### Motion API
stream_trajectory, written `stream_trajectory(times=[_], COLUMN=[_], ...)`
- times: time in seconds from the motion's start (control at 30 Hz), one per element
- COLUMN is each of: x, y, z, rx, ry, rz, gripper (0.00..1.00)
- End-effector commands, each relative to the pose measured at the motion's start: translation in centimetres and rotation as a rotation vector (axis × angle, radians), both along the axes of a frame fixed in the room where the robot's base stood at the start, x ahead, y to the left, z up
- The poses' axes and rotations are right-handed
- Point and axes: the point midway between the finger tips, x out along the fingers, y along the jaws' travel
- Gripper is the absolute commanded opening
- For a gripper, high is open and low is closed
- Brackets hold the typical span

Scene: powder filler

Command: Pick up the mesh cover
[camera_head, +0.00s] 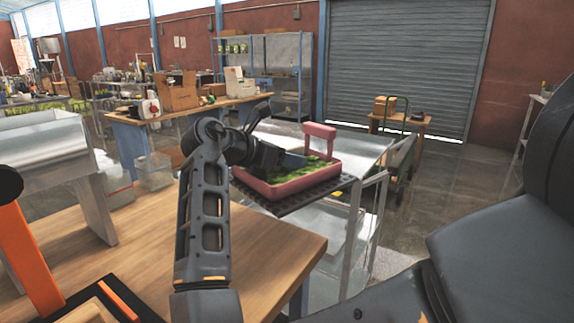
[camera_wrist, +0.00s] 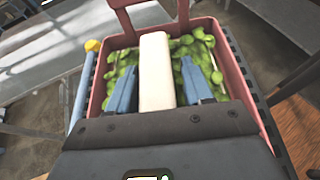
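I cannot single out a mesh cover with certainty. A dark perforated sheet (camera_head: 308,198) lies under a pink tray (camera_head: 290,188) on the metal table. The tray holds green lumps and has an upright pink handle (camera_head: 319,131) at its far end. My gripper (camera_head: 293,160) reaches down into the tray. In the wrist view, the two blue fingers of my gripper (camera_wrist: 160,80) stand apart, with a pale block (camera_wrist: 156,62) between them. Green lumps (camera_wrist: 184,52) show in a narrow gap beside the block. The block's lower end is hidden by my gripper.
A wooden table (camera_head: 140,235) stands in front, with orange and black parts (camera_head: 30,262) at its left. The metal table's (camera_head: 355,150) right part is clear. A trolley (camera_head: 398,155) stands to its right. The floor (camera_head: 460,185) at right is open.

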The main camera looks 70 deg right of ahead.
Motion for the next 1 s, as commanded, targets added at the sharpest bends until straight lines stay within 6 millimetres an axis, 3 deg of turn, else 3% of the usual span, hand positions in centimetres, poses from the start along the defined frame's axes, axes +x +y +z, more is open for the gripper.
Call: stream_trajectory(times=[0.07, 0.47, 1.0], x=[0.0, 0.0, 0.0], y=[0.0, 0.0, 0.0], z=[0.0, 0.0, 1.1], rx=[0.000, 0.000, -0.001], ry=[0.000, 0.000, 0.001], rz=[0.000, 0.000, 0.000], gripper=[0.42, 0.04, 0.03])
